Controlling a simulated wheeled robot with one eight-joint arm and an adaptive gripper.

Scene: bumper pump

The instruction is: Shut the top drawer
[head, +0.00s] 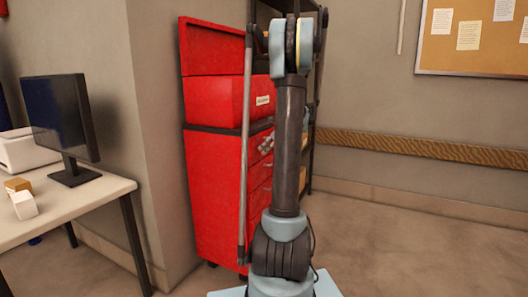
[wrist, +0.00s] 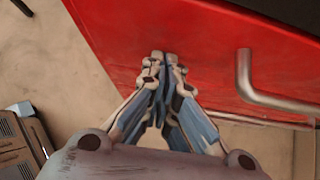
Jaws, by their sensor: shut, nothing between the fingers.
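The red tool cabinet (head: 215,190) stands against the wall corner in the head view, its drawer fronts facing right and partly hidden by my arm. How far the top drawer is out cannot be told there. In the wrist view a red front panel (wrist: 125,25) fills the top, with a silver bar handle (wrist: 270,98) to the right of my gripper. My gripper (wrist: 165,58) is shut and empty, its fingertips over the red panel; whether they touch it I cannot tell. In the head view grey parts, perhaps my gripper, show by the upper drawers.
A red chest (head: 225,98) with a raised lid sits on the cabinet. A desk (head: 70,210) with a monitor (head: 62,120) is at left. Dark shelving (head: 313,130) stands behind my arm. Floor at right is clear.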

